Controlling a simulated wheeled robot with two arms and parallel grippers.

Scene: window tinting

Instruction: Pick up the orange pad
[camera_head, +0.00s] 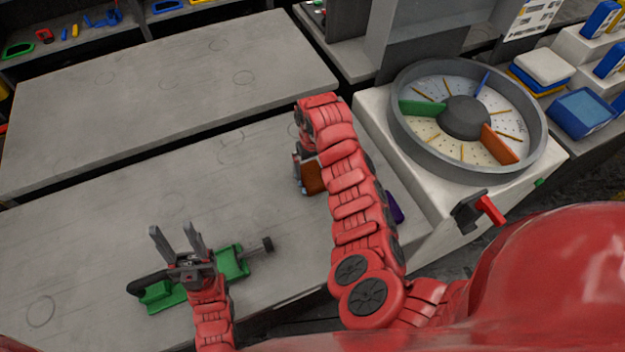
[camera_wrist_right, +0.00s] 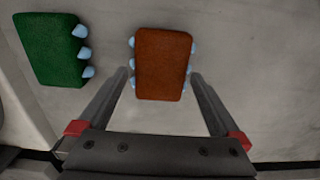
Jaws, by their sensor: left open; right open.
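The orange pad (camera_wrist_right: 162,65) lies on the grey table, upright in the right wrist view, with pale blue knobs along both its sides. In the head view the orange pad (camera_head: 313,178) is partly hidden by my right arm. My right gripper (camera_wrist_right: 161,76) is open, with one finger on each side of the pad's lower half; I cannot tell if they touch it. In the head view my right gripper is mostly hidden behind its arm. My left gripper (camera_head: 174,232) is open and empty, its fingers pointing away above a green tool.
A green pad (camera_wrist_right: 50,50) lies left of the orange pad in the right wrist view. The green tool (camera_head: 235,262) lies on the front table (camera_head: 90,240). A round divided tray (camera_head: 400,130) stands at right. A purple thing (camera_head: 394,208) shows beside my right arm. The back table (camera_head: 160,90) is clear.

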